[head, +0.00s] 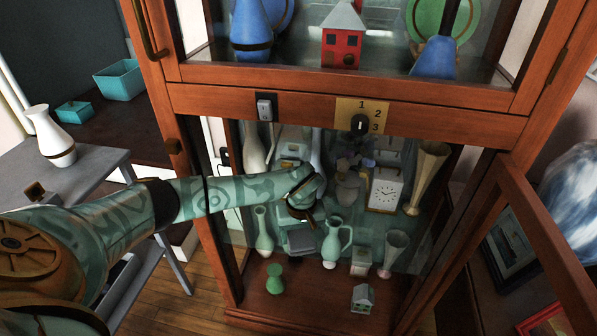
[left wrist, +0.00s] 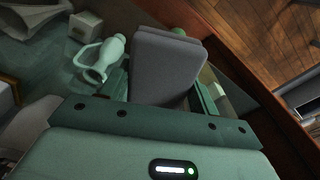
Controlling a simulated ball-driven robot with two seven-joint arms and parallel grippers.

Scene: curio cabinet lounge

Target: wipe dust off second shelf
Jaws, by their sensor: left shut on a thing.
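My left arm reaches from the left through the open front of the lower cabinet. My left gripper (head: 301,222) is shut on a grey pad (head: 301,243), held low over the glass shelf (head: 318,262). The left wrist view shows the pad (left wrist: 168,65) as a thick grey block sticking out beyond the gripper's jaws. I cannot tell whether the pad touches the glass. A pale green vase (head: 264,232) stands left of the pad, and a pale green jug (head: 337,243) stands close to its right. No dust can be made out clearly. My right gripper is out of view.
A flared glass (head: 393,254) and a small pale box (head: 361,262) stand farther right on the shelf. A white clock (head: 384,194) stands behind. A green figure (head: 274,279) and a toy house (head: 362,298) are below. The open door (head: 545,240) is at right.

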